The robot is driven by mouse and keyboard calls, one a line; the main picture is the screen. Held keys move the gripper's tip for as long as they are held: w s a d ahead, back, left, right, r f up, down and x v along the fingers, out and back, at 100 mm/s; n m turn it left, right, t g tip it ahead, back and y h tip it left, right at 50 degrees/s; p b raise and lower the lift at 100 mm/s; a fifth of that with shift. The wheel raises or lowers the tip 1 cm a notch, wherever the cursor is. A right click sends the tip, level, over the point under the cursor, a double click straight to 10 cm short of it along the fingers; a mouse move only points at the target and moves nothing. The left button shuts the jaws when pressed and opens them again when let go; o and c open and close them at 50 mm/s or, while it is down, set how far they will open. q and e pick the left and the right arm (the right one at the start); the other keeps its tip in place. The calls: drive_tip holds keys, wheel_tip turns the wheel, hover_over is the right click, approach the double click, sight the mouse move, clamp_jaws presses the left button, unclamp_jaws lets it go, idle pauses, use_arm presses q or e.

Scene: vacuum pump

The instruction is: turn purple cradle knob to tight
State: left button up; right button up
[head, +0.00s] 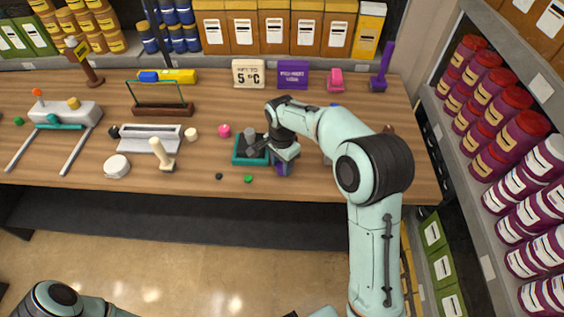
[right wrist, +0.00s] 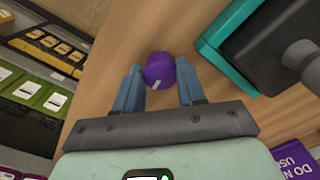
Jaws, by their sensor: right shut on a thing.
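The purple knob (right wrist: 160,68) stands between the fingers of my right gripper (right wrist: 158,80) in the right wrist view. It is round, with a small white mark near its lower edge. The gripper is shut on it, one blue-grey finger on each side. In the head view my right gripper (head: 270,148) is low over the front part of the workbench, and a purple piece (head: 283,168) shows just under it; most of it is hidden by my wrist. I cannot read the knob's tight or loose setting. My left gripper is outside the head view.
A teal tray (head: 238,158) with a dark grey part stands close beside the gripper; its rim (right wrist: 215,38) also shows in the right wrist view. A pink piece (head: 223,131) and a green button (head: 248,179) lie nearby. A purple sign (head: 293,74) stands behind.

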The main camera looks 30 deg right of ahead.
drive_tip(key=shift+m, duration=0.7)
drive_tip(key=o, duration=1.1)
drive_tip(key=shift+c, duration=0.2)
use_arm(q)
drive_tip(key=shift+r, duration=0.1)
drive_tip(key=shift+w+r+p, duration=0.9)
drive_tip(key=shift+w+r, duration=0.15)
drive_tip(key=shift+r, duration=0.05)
use_arm(e)
wheel_tip(320, 180, up, 13)
drive_tip(key=shift+r, duration=0.2)
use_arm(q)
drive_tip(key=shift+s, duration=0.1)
